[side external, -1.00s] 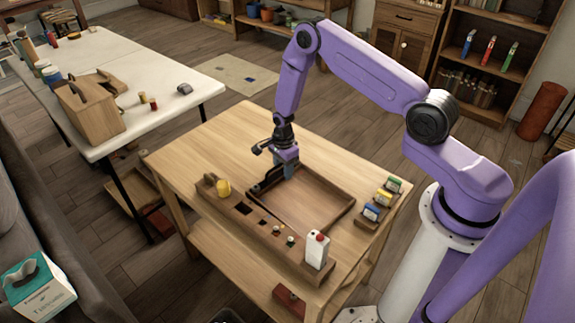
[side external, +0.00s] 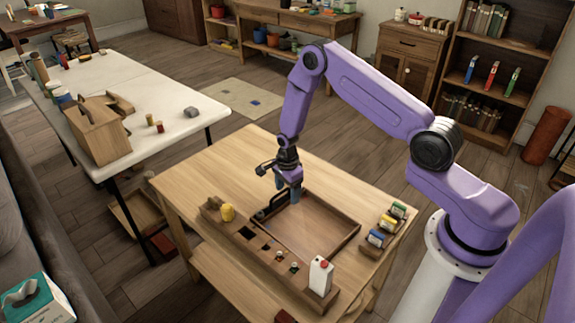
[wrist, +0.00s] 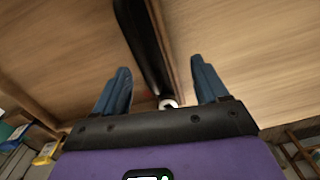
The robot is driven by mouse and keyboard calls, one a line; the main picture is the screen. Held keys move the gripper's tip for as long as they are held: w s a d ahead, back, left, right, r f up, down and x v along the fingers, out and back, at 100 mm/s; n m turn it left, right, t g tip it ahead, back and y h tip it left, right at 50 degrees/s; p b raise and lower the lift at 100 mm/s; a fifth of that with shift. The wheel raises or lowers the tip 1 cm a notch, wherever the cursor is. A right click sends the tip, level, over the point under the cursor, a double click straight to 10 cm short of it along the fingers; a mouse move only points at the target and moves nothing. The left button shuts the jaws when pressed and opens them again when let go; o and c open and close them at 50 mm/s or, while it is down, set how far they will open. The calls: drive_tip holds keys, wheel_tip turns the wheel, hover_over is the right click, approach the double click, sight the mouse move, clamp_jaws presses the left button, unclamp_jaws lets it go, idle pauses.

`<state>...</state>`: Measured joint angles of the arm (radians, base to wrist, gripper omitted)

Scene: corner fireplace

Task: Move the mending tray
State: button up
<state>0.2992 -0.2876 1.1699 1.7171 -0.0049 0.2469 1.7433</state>
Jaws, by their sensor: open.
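The mending tray (side external: 318,226) is a shallow brown wooden tray lying flat on the light wooden table. A dark handle (side external: 271,204) stands at its left end. My gripper (side external: 295,197) is over that left end, pointing down, close to the handle. In the wrist view my gripper (wrist: 161,88) has its two blue fingers wide apart. The black handle (wrist: 146,45) runs between them in that picture, with gaps on both sides. I cannot tell how deep the fingers reach beside the handle. Part of the tray's left end is hidden behind the gripper.
A long wooden rack (side external: 275,267) runs along the tray's front side, with a yellow jar (side external: 227,212) and a white bottle (side external: 320,276). A small rack with coloured boxes (side external: 386,225) stands to the right. The table behind the tray is clear.

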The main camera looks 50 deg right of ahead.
wheel_tip(320, 180, up, 16)
drive_tip(key=shift+f, duration=0.2)
drive_tip(key=shift+s+a, duration=0.1)
idle(0.4)
drive_tip(key=s+a+r+n, duration=1.1)
drive_tip(key=s+n, duration=0.2)
drive_tip(key=n, duration=0.2)
drive_tip(key=s+r+n, duration=0.2)
drive_tip(key=s+n, duration=0.6)
drive_tip(key=s, duration=0.2)
drive_tip(key=s+d+r+n, duration=0.1)
drive_tip(key=s+r+n, duration=0.1)
drive_tip(key=s+n, duration=0.7)
drive_tip(key=shift+s+d+r+n, duration=0.3)
drive_tip(key=shift+s+r, duration=0.1)
drive_tip(key=shift+s, duration=0.35)
